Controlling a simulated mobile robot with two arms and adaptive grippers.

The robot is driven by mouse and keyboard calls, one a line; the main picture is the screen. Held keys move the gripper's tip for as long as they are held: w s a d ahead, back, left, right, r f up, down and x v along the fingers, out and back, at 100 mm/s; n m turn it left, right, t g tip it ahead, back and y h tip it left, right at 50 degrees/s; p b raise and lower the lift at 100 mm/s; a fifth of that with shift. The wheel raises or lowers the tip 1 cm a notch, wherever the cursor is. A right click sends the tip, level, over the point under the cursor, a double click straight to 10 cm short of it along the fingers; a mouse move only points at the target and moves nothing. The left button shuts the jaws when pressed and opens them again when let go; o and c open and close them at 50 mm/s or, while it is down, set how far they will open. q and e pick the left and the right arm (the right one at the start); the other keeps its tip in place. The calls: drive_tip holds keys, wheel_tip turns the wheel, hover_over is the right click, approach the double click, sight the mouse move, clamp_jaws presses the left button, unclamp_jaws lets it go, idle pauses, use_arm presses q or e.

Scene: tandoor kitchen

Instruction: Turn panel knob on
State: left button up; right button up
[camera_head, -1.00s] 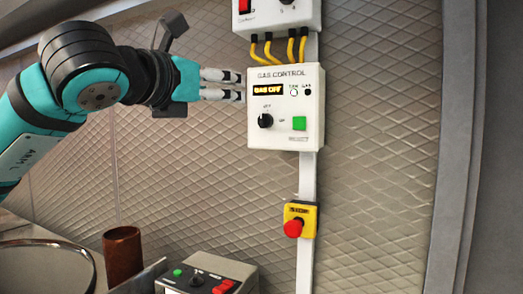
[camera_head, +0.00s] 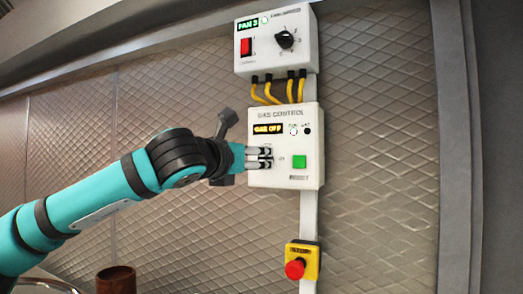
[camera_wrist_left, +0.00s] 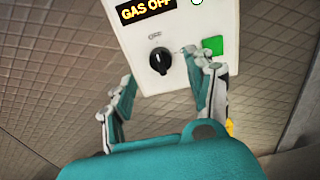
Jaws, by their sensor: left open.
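The white gas control panel (camera_head: 284,118) is on the wall in the head view, and its display reads GAS OFF. Its black knob (camera_wrist_left: 160,60) shows in the left wrist view, below the display and left of a green button (camera_wrist_left: 213,45); the label OFF stands above it. My left gripper (camera_head: 268,158) is at the panel's left part. In the left wrist view the gripper (camera_wrist_left: 163,92) is open, with its fingers on either side below the knob and nothing between them. My right gripper is not in view.
A fan panel (camera_head: 276,40) reading FAN 3 is above, joined by yellow cables (camera_head: 275,92). A yellow box with a red stop button (camera_head: 295,269) is below. A brown cylinder (camera_head: 116,280) stands at the lower left. The wall to the right is clear.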

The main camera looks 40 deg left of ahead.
sight(262, 159)
use_arm(q)
drive_tip(key=p+x, duration=0.1)
drive_tip(key=x, duration=0.4)
drive_tip(key=shift+w+a+p, duration=0.1)
drive_tip(key=shift+w+p, duration=0.2)
drive_tip(key=c, duration=1.1)
